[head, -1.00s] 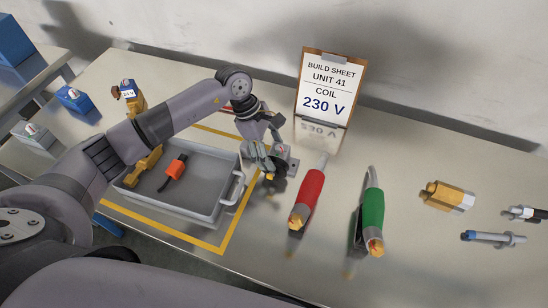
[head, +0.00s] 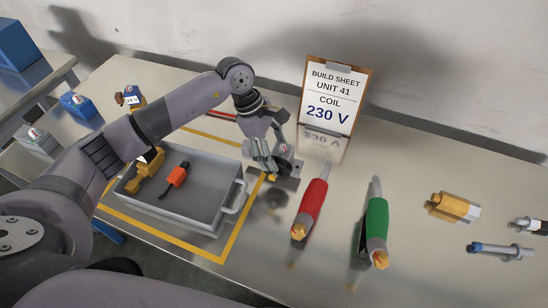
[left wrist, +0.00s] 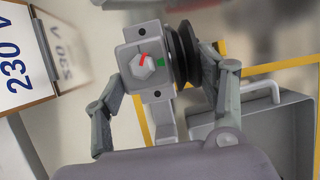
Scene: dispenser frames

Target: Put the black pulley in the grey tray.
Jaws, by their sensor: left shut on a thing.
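The black pulley (left wrist: 181,54) shows in the left wrist view, against the side of a grey block (left wrist: 137,67) with a hexagonal knob; the two appear joined. My left gripper (head: 273,160) is shut around this part; in the left wrist view its fingers (left wrist: 165,90) lie on both sides. In the head view the pulley (head: 282,170) is mostly hidden by the fingers. The part is just right of the grey tray (head: 165,209), with a dark reflection below it on the table. The tray also shows in the left wrist view (left wrist: 288,120). My right gripper is not in view.
The tray holds a yellow part (head: 150,178) and an orange plug (head: 178,173), inside a yellow outline. A build sheet (head: 335,105) stands behind. Further parts, including a brass fitting (head: 450,207), lie far right.

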